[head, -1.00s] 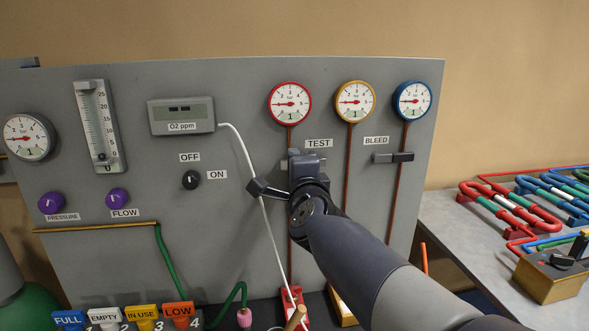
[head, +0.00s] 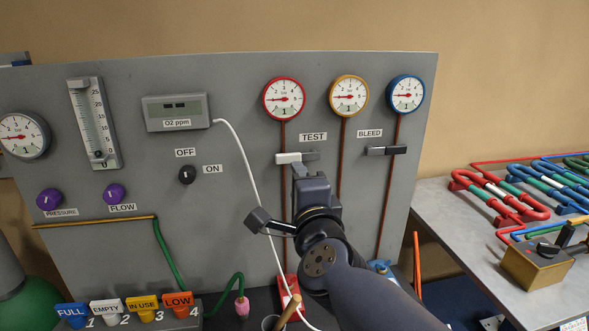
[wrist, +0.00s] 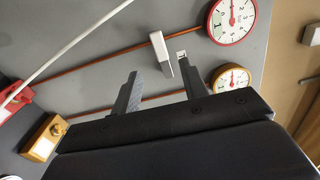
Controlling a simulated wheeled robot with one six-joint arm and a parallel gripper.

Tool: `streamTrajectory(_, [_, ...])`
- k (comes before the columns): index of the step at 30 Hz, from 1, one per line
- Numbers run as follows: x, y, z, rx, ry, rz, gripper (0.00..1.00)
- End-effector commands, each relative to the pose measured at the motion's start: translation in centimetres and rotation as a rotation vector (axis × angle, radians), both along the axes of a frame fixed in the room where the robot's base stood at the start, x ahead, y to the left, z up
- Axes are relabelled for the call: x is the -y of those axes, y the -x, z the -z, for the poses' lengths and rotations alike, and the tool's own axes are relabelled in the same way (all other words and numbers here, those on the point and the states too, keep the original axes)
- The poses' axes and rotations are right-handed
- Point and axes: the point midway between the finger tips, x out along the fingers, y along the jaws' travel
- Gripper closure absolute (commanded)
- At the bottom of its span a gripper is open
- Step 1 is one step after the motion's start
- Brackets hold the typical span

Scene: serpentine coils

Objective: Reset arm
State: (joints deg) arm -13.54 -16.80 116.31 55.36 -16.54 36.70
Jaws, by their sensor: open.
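My gripper (head: 300,172) is in front of the grey panel, just below the white and grey TEST lever (head: 292,158). In the wrist view its two fingers (wrist: 158,66) stand apart with nothing between them. The lever's white end (wrist: 160,47) shows just beyond the fingertips, and I cannot tell whether they touch it. My arm reaches up from the lower right of the head view, with the wrist bent in front of the panel.
Red (head: 284,99), yellow (head: 349,96) and blue (head: 405,94) rimmed gauges sit above. The BLEED lever (head: 386,150) is to the right. A white cable (head: 254,180) hangs behind my wrist. A side table (head: 455,240) holds coloured coils.

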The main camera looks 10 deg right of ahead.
Motion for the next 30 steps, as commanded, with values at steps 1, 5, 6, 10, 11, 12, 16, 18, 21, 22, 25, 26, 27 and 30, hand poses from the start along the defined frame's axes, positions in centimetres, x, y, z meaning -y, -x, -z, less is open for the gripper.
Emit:
streamTrajectory(1, [0.0,0.5,-0.2,0.001,0.000,-0.001,0.58])
streamTrajectory(5, [0.0,1.0,0.0,-0.001,0.000,0.000,0.58])
streamTrajectory(6, [0.0,1.1,0.0,-0.001,0.000,0.000,0.58])
streamTrajectory(10, [0.0,1.2,0.1,-0.001,0.000,0.000,0.58])
streamTrajectory(11, [0.0,1.2,0.1,-0.001,0.000,0.000,0.58])
streamTrajectory(12, [0.0,1.2,0.1,-0.001,0.000,0.000,0.58])
streamTrajectory(16, [0.0,1.1,0.1,-0.001,0.000,0.000,0.58])
streamTrajectory(18, [0.0,1.0,0.1,-0.001,0.000,0.001,0.58])
streamTrajectory(21, [0.0,0.3,0.2,-0.001,0.001,0.001,0.58])
streamTrajectory(22, [0.0,0.1,0.2,-0.001,0.001,0.001,0.58])
streamTrajectory(25, [0.0,-1.2,0.4,-0.002,0.001,0.002,0.58])
streamTrajectory(26, [0.1,-1.6,0.4,-0.003,0.001,0.002,0.58])
streamTrajectory(27, [0.1,-2.2,0.4,-0.002,0.001,0.002,0.58])
streamTrajectory(30, [0.0,-3.8,0.4,-0.002,0.001,0.002,0.58])
